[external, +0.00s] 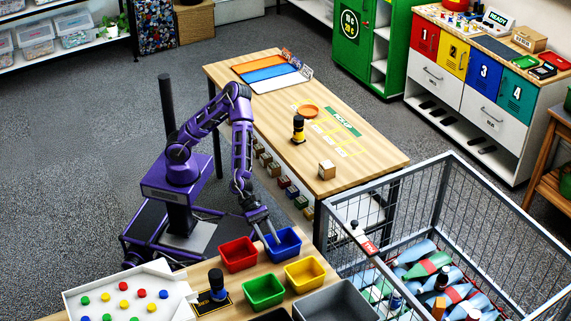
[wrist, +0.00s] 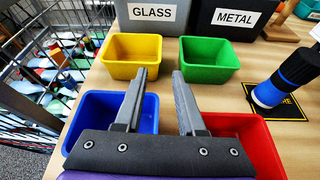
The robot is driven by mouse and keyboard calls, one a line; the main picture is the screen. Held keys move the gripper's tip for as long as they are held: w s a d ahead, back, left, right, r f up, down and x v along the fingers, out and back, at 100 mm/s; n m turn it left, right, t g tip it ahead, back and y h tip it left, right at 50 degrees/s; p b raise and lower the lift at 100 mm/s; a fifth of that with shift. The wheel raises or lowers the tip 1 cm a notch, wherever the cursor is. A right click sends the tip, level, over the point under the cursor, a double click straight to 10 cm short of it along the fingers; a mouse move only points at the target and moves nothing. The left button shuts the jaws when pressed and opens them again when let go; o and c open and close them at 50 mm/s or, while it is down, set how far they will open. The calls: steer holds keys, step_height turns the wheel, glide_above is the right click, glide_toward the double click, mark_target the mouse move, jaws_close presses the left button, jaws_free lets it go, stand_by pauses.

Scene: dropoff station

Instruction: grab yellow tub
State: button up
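The yellow tub (external: 305,274) stands on the wooden table in the external view, beside the green tub (external: 264,291) and in front of the blue tub (external: 283,243). In the wrist view the yellow tub (wrist: 133,54) is upright and empty, ahead of my gripper (wrist: 160,75) and slightly left. My gripper is open, with nothing between its fingers. Its fingers reach over the area between the blue tub (wrist: 85,118) and the red tub (wrist: 262,150), apart from the yellow tub. In the external view my gripper (external: 268,238) is at the blue tub.
A blue and black cylinder (wrist: 287,76) stands at right on a black mat. A wire cart (external: 440,215) with bottles stands beside the table. A white tray (external: 128,290) holds coloured pieces.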

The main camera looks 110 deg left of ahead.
mark_target(293, 281)
steer(key=x, duration=1.6)
steer(key=shift+w+d, duration=0.1)
steer(key=shift+w, duration=0.2)
jaws_close()
stand_by(0.8)
